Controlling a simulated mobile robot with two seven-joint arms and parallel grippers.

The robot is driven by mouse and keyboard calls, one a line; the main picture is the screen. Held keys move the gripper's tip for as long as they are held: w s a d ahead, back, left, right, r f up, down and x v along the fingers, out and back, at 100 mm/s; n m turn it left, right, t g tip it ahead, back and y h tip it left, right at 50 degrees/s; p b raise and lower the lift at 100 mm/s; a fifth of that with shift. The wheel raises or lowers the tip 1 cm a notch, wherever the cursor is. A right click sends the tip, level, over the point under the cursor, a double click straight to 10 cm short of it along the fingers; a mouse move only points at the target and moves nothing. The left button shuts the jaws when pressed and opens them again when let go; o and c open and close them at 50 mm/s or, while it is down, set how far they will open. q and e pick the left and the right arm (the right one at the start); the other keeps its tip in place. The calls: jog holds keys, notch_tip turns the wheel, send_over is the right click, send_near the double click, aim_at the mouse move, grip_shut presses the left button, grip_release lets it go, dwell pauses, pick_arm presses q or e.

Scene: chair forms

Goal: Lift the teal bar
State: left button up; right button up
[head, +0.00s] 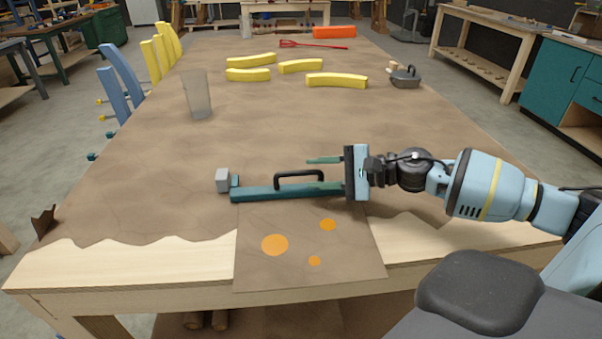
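The teal bar (262,193) lies across the near part of the table, left to right, at the top edge of a brown sheet. A black arched handle (298,174) stands on it. A grey block (222,180) is at its left end. My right gripper (318,175) comes in from the right, level with the bar's right end. One slim teal finger shows behind the bar, with a clear gap to it; the near finger is hard to tell from the bar. The gripper looks open around the handle's right side. My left gripper is out of view.
The brown sheet with orange spots (350,262) hangs over the front edge. A translucent cup (197,95) stands at the left. Several yellow curved pieces (336,80), a grey container (405,76), a red tool (315,44) and an orange block (334,32) lie farther back. The table's middle is clear.

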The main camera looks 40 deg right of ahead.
aim_at(307, 172)
jog(key=shift+p+x, duration=0.3)
jog(key=shift+x, duration=1.25)
jog(key=shift+w+a+f, duration=0.1)
jog(key=shift+w+a, duration=0.3)
jog(key=shift+w, duration=0.05)
grip_shut()
